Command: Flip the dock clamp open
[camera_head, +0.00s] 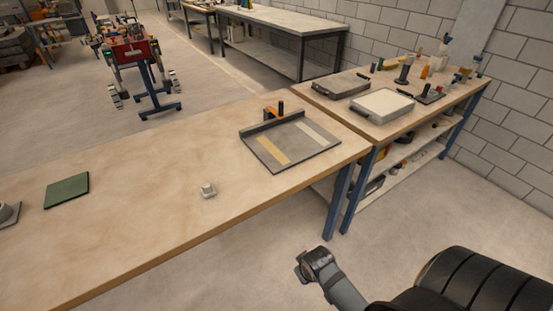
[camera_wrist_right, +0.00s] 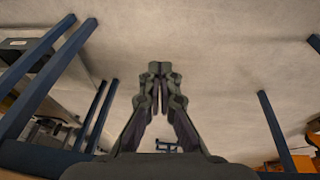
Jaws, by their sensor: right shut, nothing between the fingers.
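A dark grey dock plate (camera_head: 322,151) with a tan strip and a pale strip lies near the right end of the long wooden table. At its back edge stands an orange clamp (camera_head: 270,113) with a black upright knob or handle; it is too small to tell whether it is open or shut. My right gripper (camera_wrist_right: 160,70) is shut and empty in the wrist view, with bare floor beyond its fingertips. In the head view my right arm is low at the bottom, off the table's front edge and well apart from the clamp. My left gripper is not in view.
A second table at the right holds a white-topped tray (camera_head: 382,104), a dark tray (camera_head: 342,87) and several small items. Blue table legs (camera_head: 339,200) stand near my right arm.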

